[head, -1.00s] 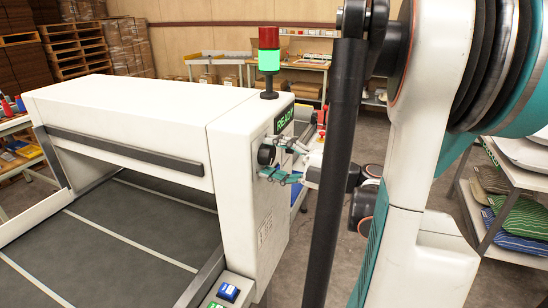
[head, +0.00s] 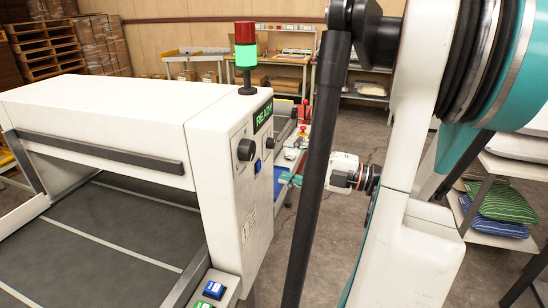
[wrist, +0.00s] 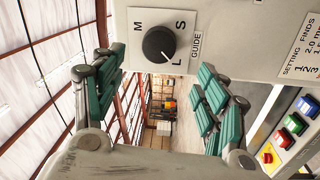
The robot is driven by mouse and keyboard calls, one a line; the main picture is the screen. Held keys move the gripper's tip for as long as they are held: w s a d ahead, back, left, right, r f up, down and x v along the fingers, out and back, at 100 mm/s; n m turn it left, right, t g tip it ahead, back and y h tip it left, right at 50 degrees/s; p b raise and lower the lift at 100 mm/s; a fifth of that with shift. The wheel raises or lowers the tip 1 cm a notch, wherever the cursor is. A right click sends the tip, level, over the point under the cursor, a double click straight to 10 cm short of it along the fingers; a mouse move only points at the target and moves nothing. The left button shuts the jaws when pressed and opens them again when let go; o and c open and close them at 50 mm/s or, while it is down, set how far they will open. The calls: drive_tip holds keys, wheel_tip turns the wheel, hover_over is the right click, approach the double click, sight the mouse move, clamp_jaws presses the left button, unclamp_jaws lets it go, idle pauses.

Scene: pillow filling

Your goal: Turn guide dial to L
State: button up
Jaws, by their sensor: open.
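The guide dial is a round black knob (wrist: 158,45) on a white plate marked M, S and L, with GUIDE printed beside it, in the wrist view. Its pale pointer mark appears turned toward the L. In the head view a black knob (head: 246,150) shows on the machine's end panel. My gripper (wrist: 157,82) is open, its teal fingers spread apart below the dial in the wrist view, with nothing between them. It stands off from the knob. In the head view the black tube of my arm hides much of the gripper.
The white machine (head: 110,110) carries a lit green READY display (head: 263,115) and a red-green signal tower (head: 246,58). Coloured buttons (wrist: 295,122) sit on a panel at right in the wrist view. A shelf with pillows (head: 500,203) stands at right.

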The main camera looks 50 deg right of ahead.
drive_tip(key=shift+v, duration=1.05)
